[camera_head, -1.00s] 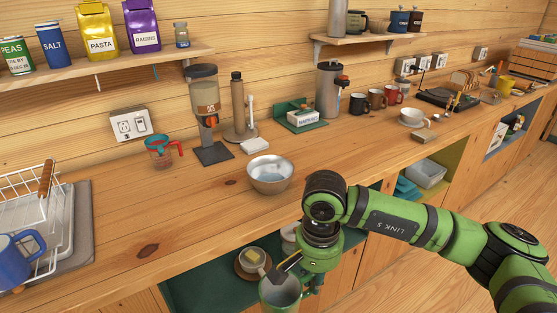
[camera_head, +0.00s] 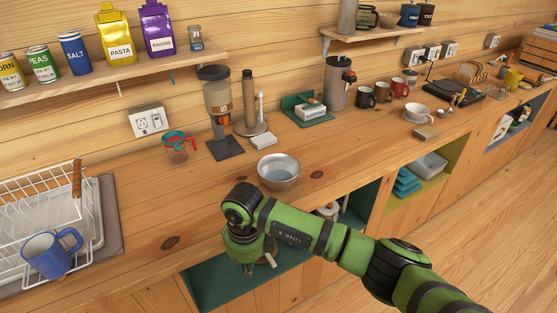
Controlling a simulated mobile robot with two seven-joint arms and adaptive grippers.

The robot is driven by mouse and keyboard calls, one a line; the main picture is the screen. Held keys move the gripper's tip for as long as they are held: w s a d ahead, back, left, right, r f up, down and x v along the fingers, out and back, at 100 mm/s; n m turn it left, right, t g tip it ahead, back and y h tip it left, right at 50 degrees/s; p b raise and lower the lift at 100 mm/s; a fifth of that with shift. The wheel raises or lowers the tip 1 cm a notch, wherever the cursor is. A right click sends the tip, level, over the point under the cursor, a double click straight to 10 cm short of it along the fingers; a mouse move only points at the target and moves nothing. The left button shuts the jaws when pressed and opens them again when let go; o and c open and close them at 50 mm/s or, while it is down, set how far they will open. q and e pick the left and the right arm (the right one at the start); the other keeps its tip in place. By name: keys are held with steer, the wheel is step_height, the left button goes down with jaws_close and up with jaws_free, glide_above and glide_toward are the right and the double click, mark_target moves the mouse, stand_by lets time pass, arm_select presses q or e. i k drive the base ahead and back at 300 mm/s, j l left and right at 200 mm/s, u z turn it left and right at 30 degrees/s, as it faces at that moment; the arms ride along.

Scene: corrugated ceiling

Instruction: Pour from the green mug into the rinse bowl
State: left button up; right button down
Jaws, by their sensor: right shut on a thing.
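The rinse bowl (camera_head: 279,172), a shiny metal bowl, stands upright on the wooden counter near its front edge. My right gripper (camera_head: 251,268) hangs in front of the counter, below and left of the bowl, with the dark green lower shelf behind it. It is shut on the green mug, but my own wrist hides its fingertips and the mug now; the mug showed at the gripper a second ago. My left gripper is not in view.
A dish rack (camera_head: 45,212) with a blue mug (camera_head: 50,254) stands at the left. A measuring cup (camera_head: 176,147), a dispenser (camera_head: 218,95) and a napkin holder (camera_head: 308,111) line the back. The counter between rack and bowl is clear.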

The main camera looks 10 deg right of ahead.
mark_target(277, 172)
steer(key=i, duration=1)
steer(key=u, duration=0.5)
steer(key=i+l, duration=0.05)
